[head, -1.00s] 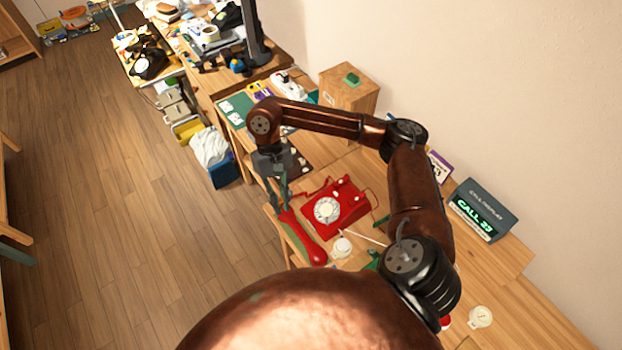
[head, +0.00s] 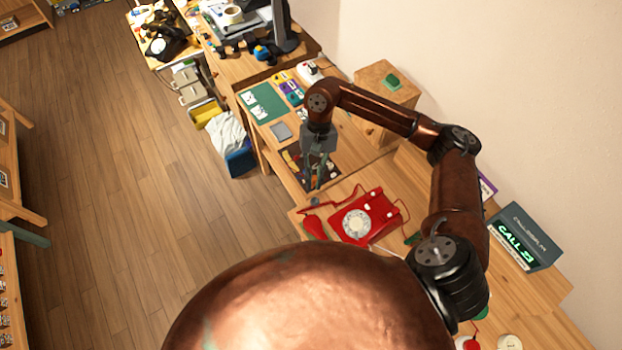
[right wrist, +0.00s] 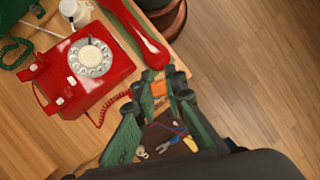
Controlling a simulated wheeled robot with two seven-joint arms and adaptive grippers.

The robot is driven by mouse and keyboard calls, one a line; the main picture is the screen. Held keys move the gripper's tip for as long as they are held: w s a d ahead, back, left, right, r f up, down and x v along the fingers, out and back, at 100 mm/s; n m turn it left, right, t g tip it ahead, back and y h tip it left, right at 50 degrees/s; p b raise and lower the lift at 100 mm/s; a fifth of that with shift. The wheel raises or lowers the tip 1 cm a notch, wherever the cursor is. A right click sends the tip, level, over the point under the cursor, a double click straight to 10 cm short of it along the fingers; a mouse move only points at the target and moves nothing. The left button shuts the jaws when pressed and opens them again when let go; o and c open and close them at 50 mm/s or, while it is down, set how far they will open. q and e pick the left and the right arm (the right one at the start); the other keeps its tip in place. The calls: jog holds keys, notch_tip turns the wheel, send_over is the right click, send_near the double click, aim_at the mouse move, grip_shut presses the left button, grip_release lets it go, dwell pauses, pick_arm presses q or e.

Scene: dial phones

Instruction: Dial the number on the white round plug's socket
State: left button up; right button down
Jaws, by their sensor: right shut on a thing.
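The red dial phone (head: 380,208) sits on the table with its pale rotary dial (head: 357,223) facing up; it also shows in the right wrist view (right wrist: 108,88). Its red handset (head: 313,226) lies off the phone, beside it, partly hidden by my body; the right wrist view shows more of the handset (right wrist: 135,32). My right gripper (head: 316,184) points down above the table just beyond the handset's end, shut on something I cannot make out. An orange patch shows between its fingers (right wrist: 163,88). My left gripper is not in view.
A grey display box (head: 520,235) reading "CALL" stands at right. A wooden box (head: 388,95) stands at the back. A dark tray (head: 326,176) with small items lies behind the gripper. A white round thing (head: 509,342) shows at the bottom right. Floor is open at left.

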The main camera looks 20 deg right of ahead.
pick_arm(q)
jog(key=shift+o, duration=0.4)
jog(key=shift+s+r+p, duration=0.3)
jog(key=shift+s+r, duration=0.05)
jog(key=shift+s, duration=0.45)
pick_arm(e)
jog(key=f+m, duration=0.2)
jog(key=a+f+m+t+y, duration=0.1)
jog(key=m, duration=0.2)
jog(key=shift+s+f, duration=0.1)
jog(key=shift+f, duration=0.25)
jog(key=w+d+f+m+t, duration=0.1)
jog(key=f+m+t, duration=0.1)
jog(key=m, duration=0.4)
jog(key=f+m+t, duration=0.2)
jog(key=f+m, duration=0.3)
jog(key=m, duration=0.2)
jog(key=w+d+f+m+t, duration=0.1)
jog(key=f+m+t, duration=0.1)
jog(key=m, duration=0.5)
jog(key=shift+w+d+f+t+h, duration=0.15)
jog(key=shift+d+f+h, duration=0.05)
jog(key=shift+f, duration=0.25)
jog(key=shift+w+d+f+t+h, duration=0.15)
jog(key=shift+f+h, duration=0.05)
jog(key=shift+f, duration=0.55)
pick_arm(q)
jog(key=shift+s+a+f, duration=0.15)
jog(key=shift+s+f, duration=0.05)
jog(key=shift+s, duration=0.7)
